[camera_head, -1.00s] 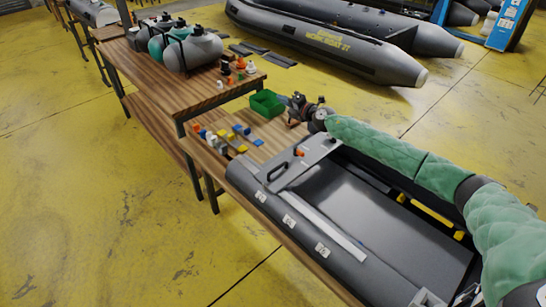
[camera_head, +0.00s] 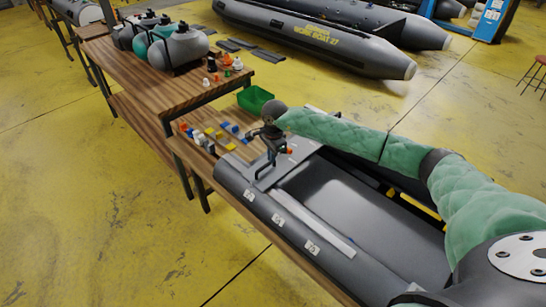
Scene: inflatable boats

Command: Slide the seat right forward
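The grey inflatable boat (camera_head: 330,262) lies on a wooden bench, its near tube carrying several white numbered labels. A flat light-grey seat (camera_head: 304,150) spans it near its far end, with a black handle (camera_head: 258,173) on its left part and a small orange piece on top. My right gripper (camera_head: 269,160) points down at the handle, its arm reaching over the boat from the right. The fingers overlap the handle; I cannot tell whether they touch it or how far apart they are. My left gripper is not in view.
A green bin (camera_head: 254,99) and several small coloured blocks (camera_head: 226,136) lie on the bench beyond the boat. A higher wooden table (camera_head: 181,88) holds grey and teal tanks. Another grey boat (camera_head: 330,45) lies behind. The yellow floor at left is clear.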

